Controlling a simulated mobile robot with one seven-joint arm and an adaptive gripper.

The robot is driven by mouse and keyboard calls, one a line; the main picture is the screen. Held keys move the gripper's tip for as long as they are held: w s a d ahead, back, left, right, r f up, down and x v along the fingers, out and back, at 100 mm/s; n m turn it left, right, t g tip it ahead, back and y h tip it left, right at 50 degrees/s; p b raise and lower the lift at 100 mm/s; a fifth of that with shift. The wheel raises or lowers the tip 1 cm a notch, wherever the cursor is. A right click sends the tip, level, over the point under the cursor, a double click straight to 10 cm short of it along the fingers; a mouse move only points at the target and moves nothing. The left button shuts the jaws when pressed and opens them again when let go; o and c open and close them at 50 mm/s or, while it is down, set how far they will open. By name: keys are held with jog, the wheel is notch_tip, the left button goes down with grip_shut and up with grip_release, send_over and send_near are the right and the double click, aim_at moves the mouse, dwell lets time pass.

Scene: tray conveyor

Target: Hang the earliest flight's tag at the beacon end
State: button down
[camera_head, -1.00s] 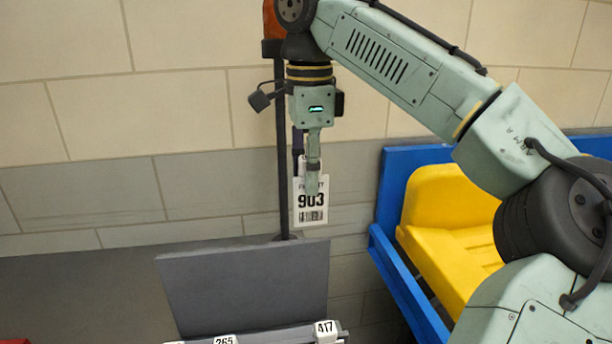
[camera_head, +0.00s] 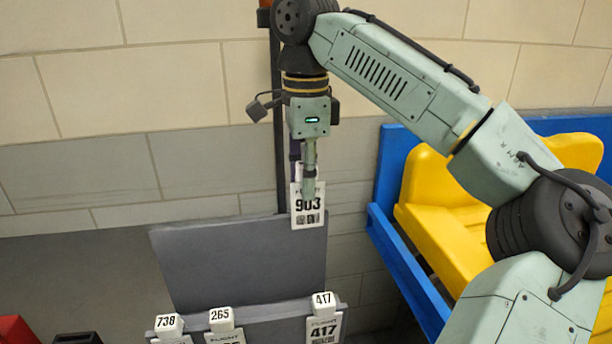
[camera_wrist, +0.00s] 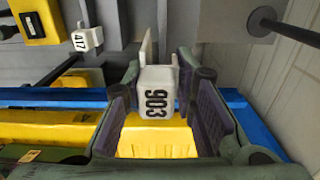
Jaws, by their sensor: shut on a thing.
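My gripper (camera_head: 309,185) is shut on the white 903 tag (camera_head: 308,217), which hangs upright below the fingers in the head view. In the wrist view, the tag's block marked 903 (camera_wrist: 157,92) sits between the two dark finger pads. Tags 738 (camera_head: 169,324), 265 (camera_head: 221,317) and 417 (camera_head: 323,302) hang along a grey rail (camera_head: 268,315) at the bottom. The 903 tag is above the rail, toward its right part, apart from it. An orange beacon (camera_head: 265,3) tops a dark pole behind my gripper, mostly cut off. Flight times are not readable.
A grey panel (camera_head: 240,262) stands behind the rail. The dark pole (camera_head: 278,120) rises behind it. A blue frame with yellow seats (camera_head: 435,235) is at the right. Red and black items (camera_head: 78,339) sit at the lower left. The rail between 265 and 417 looks free.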

aim_at(306, 210)
jog(key=shift+f+b, duration=1.45)
jog(key=shift+f, duration=0.15)
jog(key=shift+f+b, duration=0.7)
jog(key=shift+f, duration=0.85)
jog(key=c, duration=1.2)
grip_release()
